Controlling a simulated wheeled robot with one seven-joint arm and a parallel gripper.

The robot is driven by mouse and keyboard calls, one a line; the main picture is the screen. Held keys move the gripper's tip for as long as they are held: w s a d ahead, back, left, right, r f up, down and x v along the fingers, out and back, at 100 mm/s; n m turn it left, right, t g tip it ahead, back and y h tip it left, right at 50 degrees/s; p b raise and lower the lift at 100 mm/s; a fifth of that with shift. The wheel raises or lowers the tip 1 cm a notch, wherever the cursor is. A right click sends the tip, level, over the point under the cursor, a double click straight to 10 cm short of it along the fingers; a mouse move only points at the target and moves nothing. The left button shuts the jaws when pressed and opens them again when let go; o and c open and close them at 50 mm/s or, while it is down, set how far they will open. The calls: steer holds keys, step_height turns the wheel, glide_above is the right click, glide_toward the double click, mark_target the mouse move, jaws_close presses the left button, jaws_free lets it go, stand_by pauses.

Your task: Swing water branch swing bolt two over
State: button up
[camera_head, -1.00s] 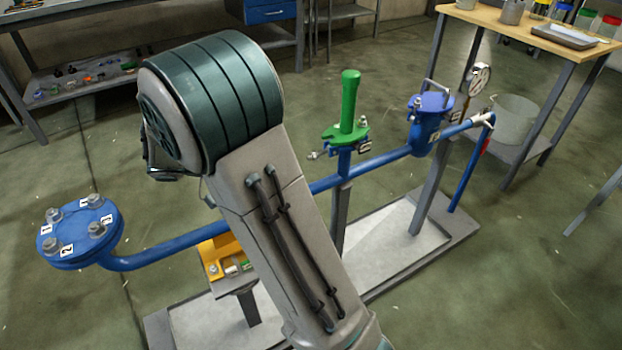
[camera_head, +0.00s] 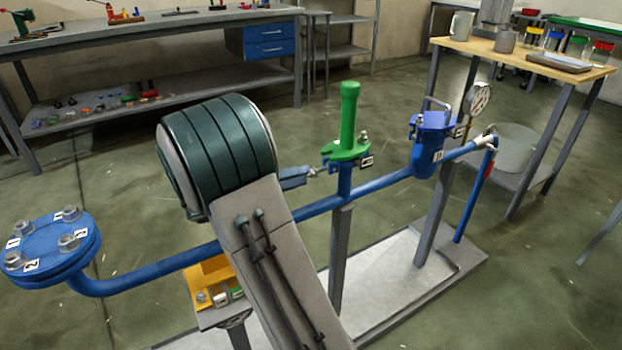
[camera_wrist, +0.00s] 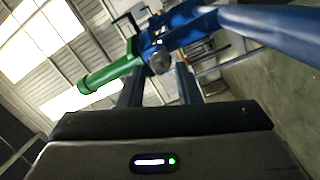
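A green upright handle (camera_head: 348,115) with a green plate stands on the blue branch clamp (camera_head: 345,165) in the middle of the blue pipe. A silver swing bolt (camera_head: 318,171) sticks out to the left of this clamp. Its nut end shows in the wrist view (camera_wrist: 159,62). My gripper (camera_head: 297,177) reaches toward this bolt from the left, mostly hidden behind my arm. In the wrist view my gripper (camera_wrist: 158,75) has its two fingers apart, with the bolt end between or just beyond the tips. Contact cannot be told. The tag by the clamp is unreadable.
A blue flange (camera_head: 50,245) with numbered bolts is at the left. A yellow block (camera_head: 210,280) sits below the pipe. A blue lidded vessel (camera_head: 430,140) and a gauge (camera_head: 478,98) stand to the right. A wooden-topped table (camera_head: 520,60) is behind.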

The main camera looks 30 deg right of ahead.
mark_target(317, 171)
steer(key=shift+s+d, duration=0.15)
steer(key=shift+d, duration=0.8)
steer(key=shift+s+d, duration=0.15)
steer(key=shift+d, duration=0.75)
jaws_close()
steer(key=shift+r, duration=0.1)
